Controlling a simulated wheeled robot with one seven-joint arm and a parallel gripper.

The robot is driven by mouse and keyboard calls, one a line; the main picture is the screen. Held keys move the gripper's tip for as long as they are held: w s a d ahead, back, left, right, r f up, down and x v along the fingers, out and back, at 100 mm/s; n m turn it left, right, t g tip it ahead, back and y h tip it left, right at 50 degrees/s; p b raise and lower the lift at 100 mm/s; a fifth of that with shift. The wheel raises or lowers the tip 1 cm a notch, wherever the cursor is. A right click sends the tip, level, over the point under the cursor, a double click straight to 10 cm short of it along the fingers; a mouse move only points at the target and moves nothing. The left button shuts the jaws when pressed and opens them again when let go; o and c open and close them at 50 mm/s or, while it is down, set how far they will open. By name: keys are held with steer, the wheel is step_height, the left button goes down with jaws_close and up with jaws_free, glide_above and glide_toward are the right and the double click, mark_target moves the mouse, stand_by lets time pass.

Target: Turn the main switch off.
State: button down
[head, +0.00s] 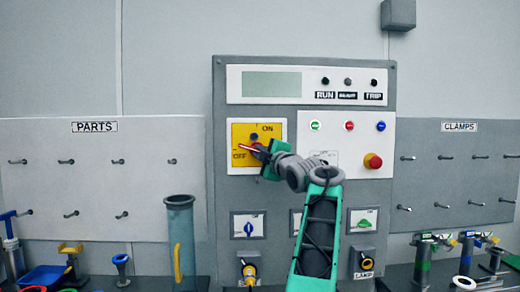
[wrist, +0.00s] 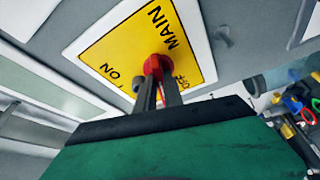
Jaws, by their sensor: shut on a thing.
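The main switch is a yellow plate (head: 241,134) in a white frame on the grey control panel, marked ON at the top and OFF at the left. Its red handle (wrist: 154,66) shows in the wrist view between my fingertips, near the OFF lettering. My gripper (wrist: 159,82) is shut on this handle. In the head view my gripper (head: 262,153) reaches the plate from the lower right and covers part of it. The fingers hide much of the handle, so I cannot tell its exact angle.
A red push button (head: 373,161) and several small coloured buttons sit right of the switch. Smaller switches, including a blue one (head: 249,227), are below. A tall clear cylinder (head: 181,240) stands left of the panel. Pegboards flank the panel.

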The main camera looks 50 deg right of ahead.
steer(key=shift+r+n+g+y+p, duration=0.2)
steer(key=shift+n+g+y+p, duration=0.3)
steer(key=shift+n+p, duration=0.8)
steer(key=shift+n+b, duration=0.3)
steer(key=shift+n, duration=0.2)
steer(key=c, duration=1.5)
jaws_free()
steer(key=shift+f, duration=0.1)
steer(key=shift+o, duration=0.2)
steer(key=b+v, duration=0.3)
steer(key=v, duration=0.4)
steer(key=shift+s+a+b, duration=0.2)
steer(key=shift+s+b, duration=0.15)
